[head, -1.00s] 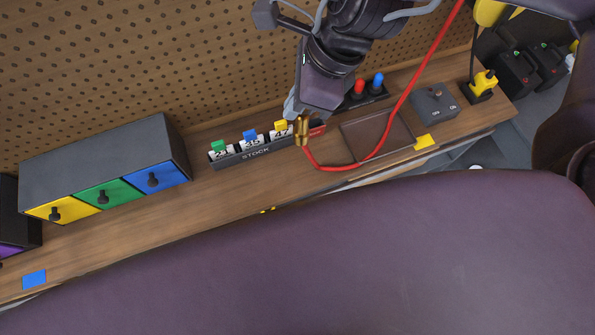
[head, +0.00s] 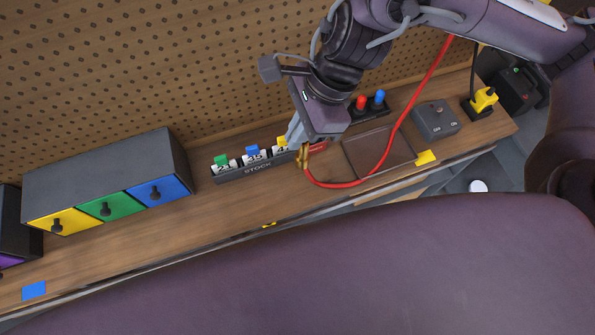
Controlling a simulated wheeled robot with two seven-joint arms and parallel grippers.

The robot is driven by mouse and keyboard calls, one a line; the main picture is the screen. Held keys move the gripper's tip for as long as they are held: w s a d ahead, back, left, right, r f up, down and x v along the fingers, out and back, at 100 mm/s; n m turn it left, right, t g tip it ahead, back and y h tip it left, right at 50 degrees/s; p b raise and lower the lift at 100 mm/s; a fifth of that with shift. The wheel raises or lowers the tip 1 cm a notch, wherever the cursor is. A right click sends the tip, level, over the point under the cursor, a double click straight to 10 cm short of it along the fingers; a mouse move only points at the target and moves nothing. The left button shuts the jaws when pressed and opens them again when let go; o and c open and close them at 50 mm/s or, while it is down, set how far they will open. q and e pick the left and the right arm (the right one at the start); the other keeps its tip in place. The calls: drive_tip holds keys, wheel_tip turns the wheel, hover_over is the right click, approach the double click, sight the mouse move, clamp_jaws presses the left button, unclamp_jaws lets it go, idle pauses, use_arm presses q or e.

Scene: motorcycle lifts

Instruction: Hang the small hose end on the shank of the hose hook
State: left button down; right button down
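The small hose end is a brass fitting (head: 303,157) on a thin red hose (head: 392,140). The hose loops over the bench and rises to the top right. My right gripper (head: 297,137) points down above the bench in front of the stock rack, with the brass fitting at its fingertips. It looks shut on the fitting; the fingers are partly hidden. I cannot make out the hose hook. A small yellow and black piece (head: 269,225) shows at the bench's front edge, but I cannot tell what it is. My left gripper is not in view.
The bench (head: 225,215) runs below a pegboard (head: 120,70). On it are a drawer cabinet (head: 105,170), a stock rack (head: 230,176) with numbered cards, a brown tray (head: 352,158), a switch box (head: 436,120) and a yellow plug (head: 484,98). Bare wood lies left of the rack.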

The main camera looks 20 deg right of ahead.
wheel_tip(320, 180, down, 14)
drive_tip(key=b, duration=0.1)
drive_tip(key=shift+f, duration=0.25)
drive_tip(key=shift+f+b, duration=0.2)
drive_tip(key=shift+b, duration=0.1)
drive_tip(key=c, duration=1.6)
unclamp_jaws()
